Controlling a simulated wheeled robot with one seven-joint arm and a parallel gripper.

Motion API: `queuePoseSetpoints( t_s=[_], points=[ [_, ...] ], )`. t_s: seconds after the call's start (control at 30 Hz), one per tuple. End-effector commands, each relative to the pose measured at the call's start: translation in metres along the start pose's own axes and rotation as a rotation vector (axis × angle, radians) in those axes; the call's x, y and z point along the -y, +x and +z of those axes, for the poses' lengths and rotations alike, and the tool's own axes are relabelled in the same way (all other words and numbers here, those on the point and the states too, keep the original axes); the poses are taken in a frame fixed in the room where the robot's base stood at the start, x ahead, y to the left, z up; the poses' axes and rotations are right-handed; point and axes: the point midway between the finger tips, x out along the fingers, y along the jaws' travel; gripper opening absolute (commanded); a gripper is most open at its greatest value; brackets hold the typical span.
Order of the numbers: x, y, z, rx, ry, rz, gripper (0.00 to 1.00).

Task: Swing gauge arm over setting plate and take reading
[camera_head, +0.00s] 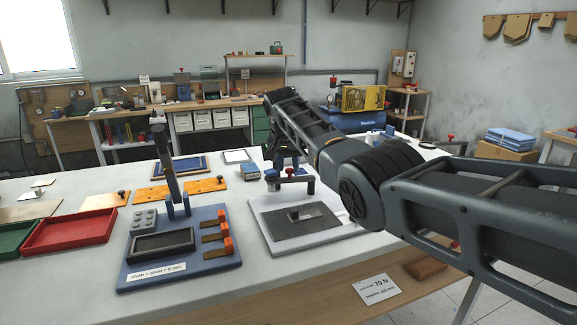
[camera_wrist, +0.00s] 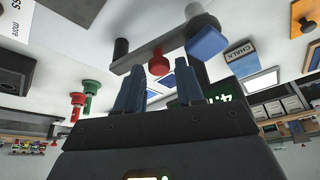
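The gauge arm (camera_head: 285,180) is a dark bar on posts with a blue block and a red knob, standing at the back of a white board. In the wrist view the bar (camera_wrist: 150,50) crosses ahead of the fingers, with the red knob (camera_wrist: 158,64) and blue block (camera_wrist: 206,40). A dark grey plate (camera_head: 280,225) lies in front of it with a small block on top; I cannot tell whether this is the setting plate. My gripper (camera_head: 287,156) is just behind the gauge arm; its fingers (camera_wrist: 157,75) are apart, the knob showing in the gap. I cannot tell contact.
A blue fixture (camera_head: 205,255) with an upright lever and orange clips stands left of the white board (camera_head: 325,238). Red (camera_head: 70,232) and green (camera_head: 15,238) trays lie further left. Orange plates (camera_head: 180,190) and a small box (camera_head: 250,172) lie behind. My arm covers the right side.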

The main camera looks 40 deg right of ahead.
Motion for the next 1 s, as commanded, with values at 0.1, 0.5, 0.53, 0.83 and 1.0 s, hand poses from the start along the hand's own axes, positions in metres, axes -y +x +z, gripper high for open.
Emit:
queuePoseSetpoints(
  t_s=[0.1,0.5,0.53,0.83,1.0],
  points=[
    [0.000,-0.014,-0.001,-0.003,0.001,-0.002,0.37],
    [0.001,-0.067,0.000,-0.002,-0.001,-0.002,0.37],
    [0.001,-0.068,0.000,-0.001,-0.001,-0.002,0.37],
    [0.000,-0.071,0.000,-0.001,0.000,-0.001,0.37],
    [0.000,-0.071,0.000,-0.001,0.000,-0.001,0.37]
  ],
)
